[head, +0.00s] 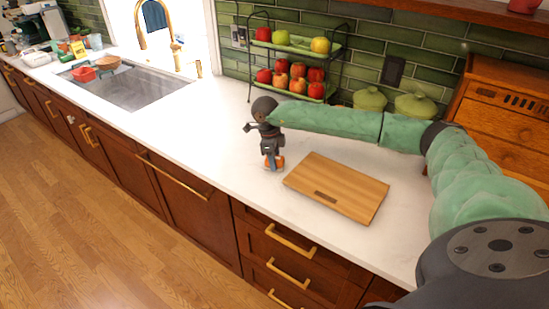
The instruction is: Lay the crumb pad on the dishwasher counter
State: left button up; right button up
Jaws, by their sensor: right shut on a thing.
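The white counter (185,128) runs from the sink at the upper left to the right side. My right gripper (271,160) points down over it, left of a wooden board. It is shut on a small orange thing, likely the crumb pad (279,163), mostly hidden by the fingers. The orange thing is at or just above the counter top; I cannot tell whether it touches. My left gripper is not in view.
The wooden board (338,186) lies just right of the gripper. A fruit rack (293,70), green lidded pots (412,107) and a wooden cabinet (505,105) stand behind. The sink (140,85) is farther left. Counter between sink and gripper is clear.

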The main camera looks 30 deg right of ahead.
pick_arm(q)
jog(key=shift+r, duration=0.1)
pick_arm(e)
jog(key=shift+f, duration=0.1)
jog(key=o, duration=1)
jog(key=shift+c, duration=0.2)
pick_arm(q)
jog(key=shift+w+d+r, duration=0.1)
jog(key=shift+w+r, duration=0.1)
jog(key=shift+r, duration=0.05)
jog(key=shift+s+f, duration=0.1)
pick_arm(e)
jog(key=shift+r, duration=0.4)
pick_arm(q)
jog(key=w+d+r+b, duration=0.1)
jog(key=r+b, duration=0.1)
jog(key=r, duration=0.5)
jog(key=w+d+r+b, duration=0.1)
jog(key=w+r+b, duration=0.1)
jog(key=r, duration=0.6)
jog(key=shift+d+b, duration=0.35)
jog(key=shift+b, duration=0.1)
pick_arm(e)
notch_tip(320, 180, up, 11)
jog(key=w+a, duration=0.1)
jog(key=shift+w+a+r, duration=0.15)
jog(key=shift+r, duration=0.05)
